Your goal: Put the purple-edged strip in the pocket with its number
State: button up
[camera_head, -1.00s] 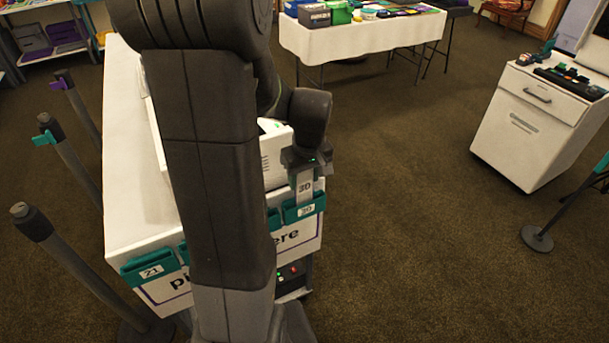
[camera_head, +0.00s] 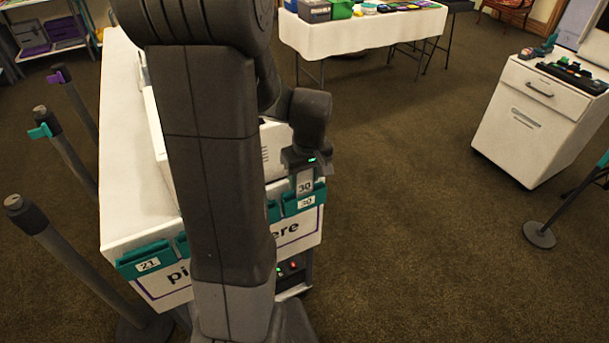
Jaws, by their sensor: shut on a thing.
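My gripper (camera_head: 304,170) is shut on the top of a pale strip (camera_head: 305,185) with the number 30, and holds it upright. The strip's purple edge cannot be made out at this size. Its lower end is at the mouth of the teal pocket (camera_head: 320,193) labelled 30, on the front of the white counter. The lower end seems to be inside the pocket, hidden by its front. Another teal pocket (camera_head: 148,258), labelled 21, is at the counter's left end. Parts of other teal pockets show on both sides of my arm, which hides the middle of the row.
A white box-shaped device (camera_head: 275,145) stands on the counter (camera_head: 130,190) close to my gripper. Posts (camera_head: 60,150) with purple and teal clips stand at the left. A cloth-covered table (camera_head: 360,35) and a white drawer cabinet (camera_head: 535,120) stand farther off. The carpet between is clear.

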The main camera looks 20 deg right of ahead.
jog(key=o, duration=0.7)
jog(key=shift+r, duration=0.1)
jog(key=r, duration=0.4)
jog(key=s+r, duration=0.1)
jog(key=r, duration=0.4)
jog(key=s+r, duration=0.1)
jog(key=r, duration=0.3)
jog(key=shift+d+r+p, duration=0.1)
jog(key=shift+r+p, duration=0.15)
jog(key=shift+p, duration=0.05)
jog(key=shift+f, duration=0.1)
jog(key=f, duration=0.4)
jog(key=w+f, duration=0.1)
jog(key=f, duration=0.4)
jog(key=w+f, duration=0.1)
jog(key=f, duration=0.3)
jog(key=shift+f+b, duration=0.25)
jog(key=shift+b, duration=0.05)
